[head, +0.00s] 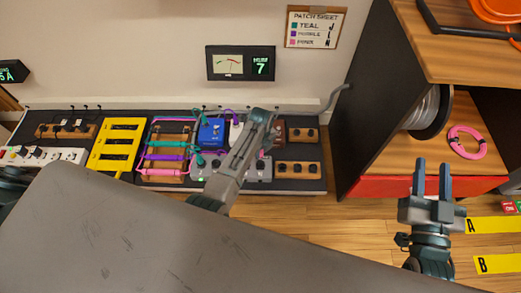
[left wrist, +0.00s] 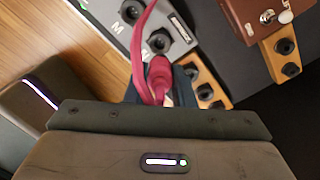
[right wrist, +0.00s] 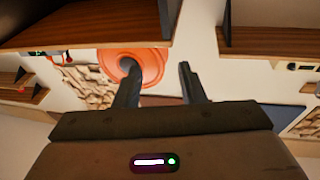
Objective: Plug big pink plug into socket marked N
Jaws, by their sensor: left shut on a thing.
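The big pink plug (left wrist: 160,72), crimson in the left wrist view with its cable rising from it, is between the fingers of my left gripper (left wrist: 163,84), which is shut on it. In that view the plug is beside the grey box (left wrist: 176,38) with dark round sockets. One socket is marked M; another letter near it is partly cut off, and the plug's tip is hidden, so I cannot tell whether it touches a socket. In the head view my left arm covers part of the grey box (head: 258,172). My right gripper (head: 432,172) is open and empty near the shelf.
A patch sheet (head: 313,28) on the wall lists teal J, a purple entry L and pink N. A pink cable coil (head: 467,142) lies on the right shelf.

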